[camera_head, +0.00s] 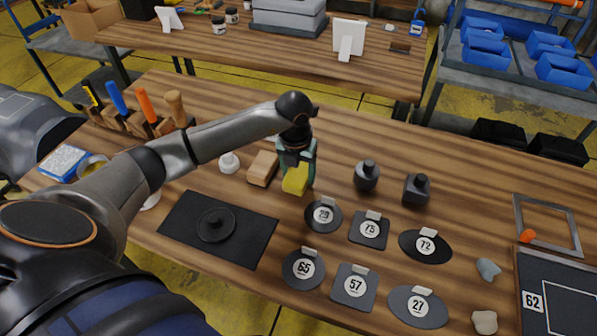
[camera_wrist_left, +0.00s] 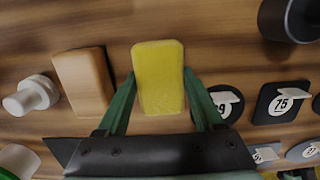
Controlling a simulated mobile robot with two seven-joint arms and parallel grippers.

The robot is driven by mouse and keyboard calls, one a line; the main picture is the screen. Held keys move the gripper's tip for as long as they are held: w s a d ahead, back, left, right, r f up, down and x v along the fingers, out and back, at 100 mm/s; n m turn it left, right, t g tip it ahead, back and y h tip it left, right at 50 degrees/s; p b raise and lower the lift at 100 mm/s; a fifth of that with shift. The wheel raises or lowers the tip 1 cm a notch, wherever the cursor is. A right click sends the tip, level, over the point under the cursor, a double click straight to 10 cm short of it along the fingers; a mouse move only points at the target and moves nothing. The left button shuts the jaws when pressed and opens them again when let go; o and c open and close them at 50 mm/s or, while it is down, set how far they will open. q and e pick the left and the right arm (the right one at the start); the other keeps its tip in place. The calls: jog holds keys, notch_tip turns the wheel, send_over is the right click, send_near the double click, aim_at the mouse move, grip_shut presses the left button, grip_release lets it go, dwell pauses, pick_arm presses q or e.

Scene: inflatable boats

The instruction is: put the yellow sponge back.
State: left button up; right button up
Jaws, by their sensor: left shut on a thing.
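The yellow sponge (camera_head: 295,180) is between the fingers of my left gripper (camera_head: 297,170), over the middle of the wooden table. My left gripper is shut on it. In the left wrist view the sponge (camera_wrist_left: 158,76) sticks out past the two green fingers (camera_wrist_left: 158,98). The frames do not clearly show whether its underside touches the table. A wooden block (camera_head: 263,168) lies just left of the sponge. My right gripper is not in view.
A white knob (camera_head: 229,162) stands left of the block. Numbered dark patches, such as number 29 (camera_head: 323,216), lie to the front right. Dark weights (camera_head: 367,176) stand on the right. A black mat (camera_head: 218,229) with a round disc lies front left.

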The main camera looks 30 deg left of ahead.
aim_at(296, 177)
pick_arm(q)
jog(key=shift+f, duration=0.25)
jog(key=shift+f, duration=0.1)
jog(key=o, duration=1.3)
notch_tip(296, 177, up, 12)
jog(key=s, duration=0.1)
jog(key=shift+s+d, duration=0.15)
jog(key=shift+s, duration=0.05)
